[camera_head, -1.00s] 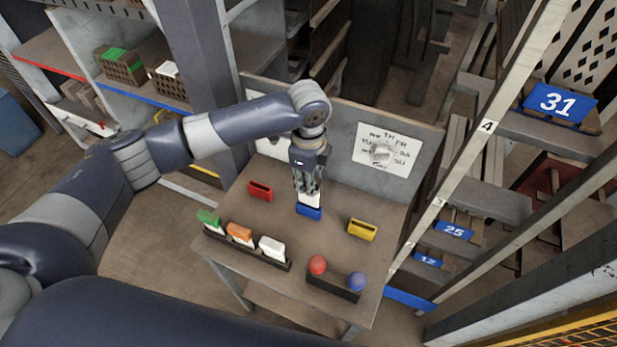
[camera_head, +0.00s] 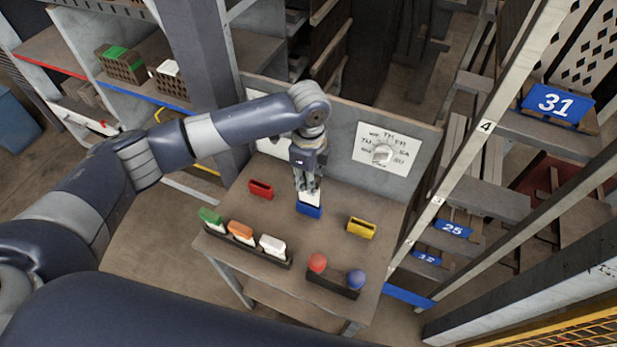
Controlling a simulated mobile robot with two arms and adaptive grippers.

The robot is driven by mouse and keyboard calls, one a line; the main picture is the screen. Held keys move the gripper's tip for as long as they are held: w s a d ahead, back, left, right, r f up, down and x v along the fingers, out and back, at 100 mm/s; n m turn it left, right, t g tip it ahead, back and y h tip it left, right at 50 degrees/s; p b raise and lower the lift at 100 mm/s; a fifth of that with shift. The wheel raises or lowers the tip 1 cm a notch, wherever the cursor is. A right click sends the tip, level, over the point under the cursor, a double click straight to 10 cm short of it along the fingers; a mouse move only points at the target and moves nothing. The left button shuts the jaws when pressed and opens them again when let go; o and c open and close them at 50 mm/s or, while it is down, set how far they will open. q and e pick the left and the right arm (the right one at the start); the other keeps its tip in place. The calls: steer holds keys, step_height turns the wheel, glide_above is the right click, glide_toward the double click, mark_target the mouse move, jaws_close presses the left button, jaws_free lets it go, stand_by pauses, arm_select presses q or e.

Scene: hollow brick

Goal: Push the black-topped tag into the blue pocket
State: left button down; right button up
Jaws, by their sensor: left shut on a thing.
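My left gripper (camera_head: 309,189) points down over the table and is shut on a tag (camera_head: 310,198). Only the tag's white lower part shows; its top is hidden between the fingers, so I cannot see its colour. The tag's lower end is at the mouth of the blue pocket (camera_head: 309,211) and appears to be in it; how deep, I cannot tell. The blue pocket stands on the table (camera_head: 285,222) between a red pocket (camera_head: 261,189) and a yellow pocket (camera_head: 361,228). My right gripper is not in view.
A dark rack (camera_head: 245,250) at the table's front left holds green, orange and white-topped tags. A dark holder (camera_head: 331,287) at the front carries a red ball (camera_head: 317,262) and a blue ball (camera_head: 356,279).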

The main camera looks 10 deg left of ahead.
arm_select(q)
steer(key=shift+f, duration=0.15)
stand_by(0.3)
steer(key=shift+f+b, duration=1.25)
steer(key=shift+f, duration=1.3)
steer(key=c, duration=1.4)
jaws_free()
steer(key=shift+c, duration=0.2)
step_height(320, 180, up, 12)
